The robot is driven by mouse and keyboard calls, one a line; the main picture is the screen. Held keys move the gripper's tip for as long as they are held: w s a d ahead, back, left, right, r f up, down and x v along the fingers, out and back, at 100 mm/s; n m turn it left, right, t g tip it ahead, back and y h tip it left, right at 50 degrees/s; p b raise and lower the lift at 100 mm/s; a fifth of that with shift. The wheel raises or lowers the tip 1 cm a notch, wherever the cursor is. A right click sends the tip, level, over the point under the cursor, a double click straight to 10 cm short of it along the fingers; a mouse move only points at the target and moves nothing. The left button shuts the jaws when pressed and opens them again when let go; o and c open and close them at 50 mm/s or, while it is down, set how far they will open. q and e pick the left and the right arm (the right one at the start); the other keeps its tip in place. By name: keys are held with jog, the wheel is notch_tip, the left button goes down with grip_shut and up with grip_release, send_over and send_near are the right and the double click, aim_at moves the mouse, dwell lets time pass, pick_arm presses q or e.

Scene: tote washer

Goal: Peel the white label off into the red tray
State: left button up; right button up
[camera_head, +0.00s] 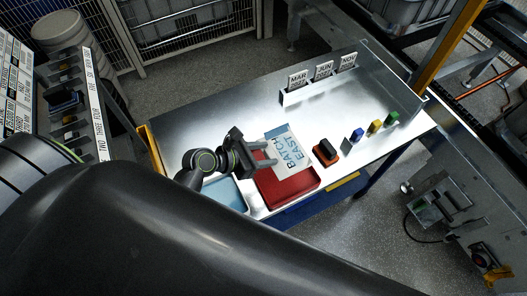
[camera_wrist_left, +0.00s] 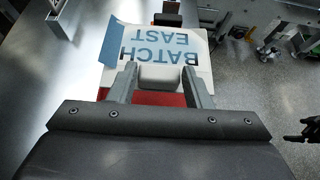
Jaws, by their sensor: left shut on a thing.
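The white label (camera_head: 291,153) has blue letters reading BATCH EAST and a blue strip along one edge. It also shows in the left wrist view (camera_wrist_left: 197,72), with the letters upside down. My left gripper (camera_head: 268,154) is shut on the pale, rounded grip part at the label's near edge; this part sits between the fingers (camera_wrist_left: 160,80). The red tray (camera_head: 285,190) lies just below and in front of the label in the head view. Some red shows behind the fingers in the wrist view. I cannot tell how high the label is above the table.
A light blue tray (camera_head: 226,196) lies left of the red tray. A black-and-orange block (camera_head: 326,152) and small blue (camera_head: 356,136), yellow (camera_head: 374,127) and green (camera_head: 392,118) pieces stand to the right. MAR, JUN and NOV cards (camera_head: 322,71) stand at the back. The metal table (camera_head: 215,115) is clear at left.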

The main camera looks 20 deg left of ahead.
pick_arm(q)
jog(key=shift+w+a+f+b, duration=0.15)
jog(key=shift+f+b, duration=0.15)
jog(key=shift+f, duration=0.15)
notch_tip(320, 180, down, 2)
jog(key=shift+b, duration=0.55)
jog(key=shift+f+b, duration=1.65)
jog(key=shift+f, duration=1.35)
jog(key=shift+f+b, duration=0.4)
jog(key=shift+f, duration=0.4)
pick_arm(e)
jog(key=shift+w+a+f, duration=0.1)
jog(key=shift+a+f, duration=0.05)
jog(key=shift+f, duration=0.8)
jog(key=shift+w+a+f, duration=0.1)
jog(key=shift+w+f, duration=0.05)
jog(key=shift+f, duration=0.85)
jog(key=shift+w+a+f, duration=0.1)
jog(key=shift+a+f, duration=0.05)
jog(key=shift+f, duration=0.8)
pick_arm(q)
jog(key=shift+f, duration=0.1)
pick_arm(e)
jog(key=shift+a, duration=0.25)
pick_arm(q)
jog(key=shift+f, duration=0.35)
pick_arm(e)
jog(key=shift+f, duration=0.1)
